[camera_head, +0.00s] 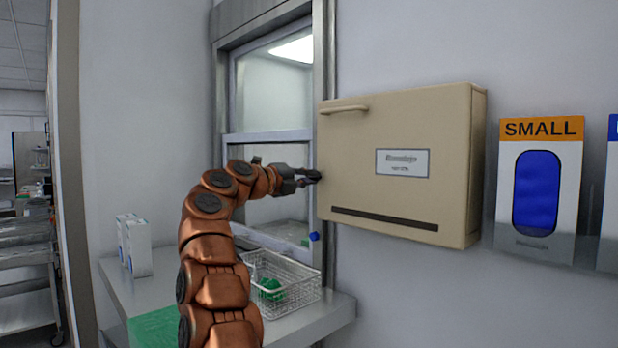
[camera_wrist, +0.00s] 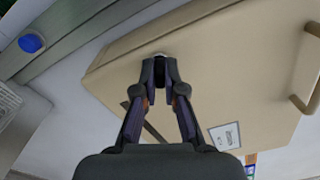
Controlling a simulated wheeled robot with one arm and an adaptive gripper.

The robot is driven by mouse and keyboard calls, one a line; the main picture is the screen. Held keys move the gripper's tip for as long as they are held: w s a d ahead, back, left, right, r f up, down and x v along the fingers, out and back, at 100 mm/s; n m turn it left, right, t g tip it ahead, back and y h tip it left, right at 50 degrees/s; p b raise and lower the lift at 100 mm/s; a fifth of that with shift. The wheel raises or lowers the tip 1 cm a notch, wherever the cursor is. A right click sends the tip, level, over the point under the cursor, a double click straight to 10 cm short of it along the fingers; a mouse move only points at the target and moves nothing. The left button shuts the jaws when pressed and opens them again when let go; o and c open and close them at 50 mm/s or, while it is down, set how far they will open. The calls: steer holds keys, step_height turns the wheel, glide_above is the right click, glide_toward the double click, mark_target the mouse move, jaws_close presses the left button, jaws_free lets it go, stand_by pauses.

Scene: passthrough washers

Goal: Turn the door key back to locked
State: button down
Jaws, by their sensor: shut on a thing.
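A beige wall cabinet (camera_head: 345,150) has its door facing me, with a handle (camera_head: 345,109) near the top left. My gripper (camera_head: 314,177) is at the door's left edge, about mid-height. In the wrist view my gripper (camera_wrist: 160,72) has its fingertips closed together at a small round metal lock (camera_wrist: 160,56) in the door. A small dark piece, which looks like the key (camera_wrist: 160,68), shows between the fingertips. The fingers hide most of it, and I cannot tell which way it is turned.
A metal-framed pass-through window (camera_head: 270,85) is left of the cabinet, with a blue button (camera_head: 314,237) below right. A wire basket (camera_head: 300,285) with green items stands on the shelf (camera_head: 335,311). A glove box dispenser (camera_head: 537,190) marked SMALL hangs at right.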

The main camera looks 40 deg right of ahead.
steer(key=shift+m+p, duration=0.75)
steer(key=shift+m, duration=5.75)
steer(key=c, duration=1.3)
jaws_free()
steer(key=shift+d, duration=0.1)
steer(key=shift+o, duration=0.2)
